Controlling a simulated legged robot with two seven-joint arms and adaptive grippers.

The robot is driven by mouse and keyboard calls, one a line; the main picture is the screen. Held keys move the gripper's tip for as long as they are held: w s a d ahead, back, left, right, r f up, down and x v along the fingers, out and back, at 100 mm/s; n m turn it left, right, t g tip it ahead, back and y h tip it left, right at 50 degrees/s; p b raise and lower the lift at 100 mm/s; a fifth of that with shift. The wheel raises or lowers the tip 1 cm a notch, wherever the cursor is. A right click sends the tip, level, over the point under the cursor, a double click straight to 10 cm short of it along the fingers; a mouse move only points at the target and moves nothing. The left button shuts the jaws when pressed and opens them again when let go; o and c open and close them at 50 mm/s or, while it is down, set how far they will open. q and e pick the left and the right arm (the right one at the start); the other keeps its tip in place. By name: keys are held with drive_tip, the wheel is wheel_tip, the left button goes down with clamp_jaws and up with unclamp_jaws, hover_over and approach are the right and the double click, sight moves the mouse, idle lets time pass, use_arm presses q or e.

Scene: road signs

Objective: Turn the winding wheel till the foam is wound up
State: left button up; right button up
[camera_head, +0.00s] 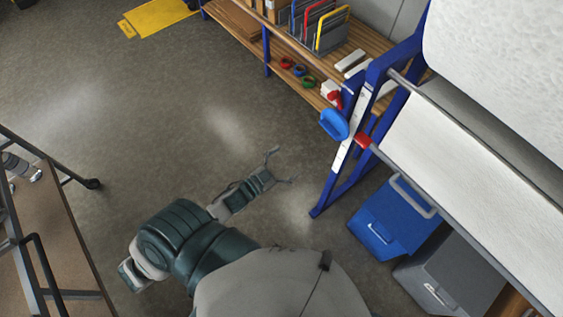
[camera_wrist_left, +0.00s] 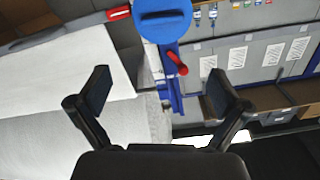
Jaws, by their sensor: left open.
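A blue disc-shaped winding wheel (camera_head: 335,124) sits on the side of a blue frame (camera_head: 378,72) at the right of the head view. It also shows at the top of the left wrist view (camera_wrist_left: 163,22), with a red handle (camera_wrist_left: 177,63) below it. White foam forms a thick roll (camera_head: 500,55) at the upper right, with a flat white sheet (camera_head: 450,150) below. My left gripper (camera_head: 284,166) is open and empty, left of and apart from the wheel; its fingers (camera_wrist_left: 160,92) spread below the wheel in the wrist view. My right gripper is out of view.
A blue bin (camera_head: 385,222) and a grey bin (camera_head: 440,275) stand beneath the foam. A wooden shelf (camera_head: 285,50) with folders and tape rolls is behind the frame. A table (camera_head: 45,230) is at the left. The floor between is clear.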

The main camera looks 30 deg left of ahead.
use_arm(q)
drive_tip(key=v, duration=1.2)
drive_tip(key=shift+w, duration=0.1)
